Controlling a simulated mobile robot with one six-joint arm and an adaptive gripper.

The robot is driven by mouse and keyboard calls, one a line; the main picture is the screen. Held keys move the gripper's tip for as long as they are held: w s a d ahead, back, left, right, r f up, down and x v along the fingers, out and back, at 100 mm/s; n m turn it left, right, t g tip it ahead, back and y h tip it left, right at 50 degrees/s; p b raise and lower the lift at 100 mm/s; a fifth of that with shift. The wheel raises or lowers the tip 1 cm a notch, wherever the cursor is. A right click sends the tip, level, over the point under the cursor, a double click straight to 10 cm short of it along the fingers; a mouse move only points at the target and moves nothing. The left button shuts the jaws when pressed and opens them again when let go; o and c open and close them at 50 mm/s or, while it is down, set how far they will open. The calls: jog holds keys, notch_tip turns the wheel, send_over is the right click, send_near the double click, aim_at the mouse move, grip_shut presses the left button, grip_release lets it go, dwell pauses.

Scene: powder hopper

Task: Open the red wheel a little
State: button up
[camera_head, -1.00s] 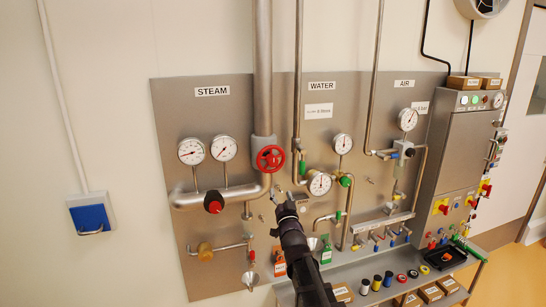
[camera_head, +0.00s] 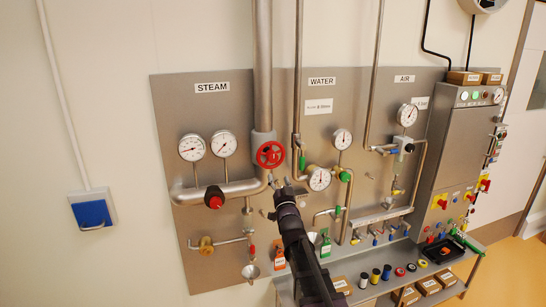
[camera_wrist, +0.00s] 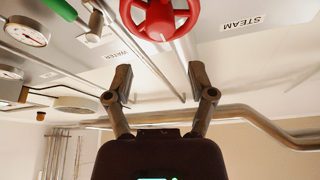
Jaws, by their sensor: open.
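The red wheel (camera_head: 270,154) is a spoked handwheel on the thick steam pipe, left of the WATER section. It also shows in the wrist view (camera_wrist: 160,18) at the top, partly cut off by the frame edge. My gripper (camera_head: 280,184) is just below the wheel in the head view. In the wrist view my gripper (camera_wrist: 160,82) has its two fingers apart with nothing between them. The wheel lies beyond the fingertips and does not appear to touch them.
A red-capped fitting (camera_head: 214,197) sits on the steam pipe to the left. A green-handled valve (camera_head: 346,177) and gauge (camera_head: 319,179) are close on the right. A shelf (camera_head: 365,291) with spools and boxes runs below. The wall at far left is mostly clear.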

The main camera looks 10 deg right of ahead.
aim_at(273, 160)
jog(key=p+x, duration=0.3)
jog(key=x, duration=0.7)
jog(key=shift+w+r, duration=0.15)
jog(key=shift+w, duration=0.2)
jog(key=c, duration=0.9)
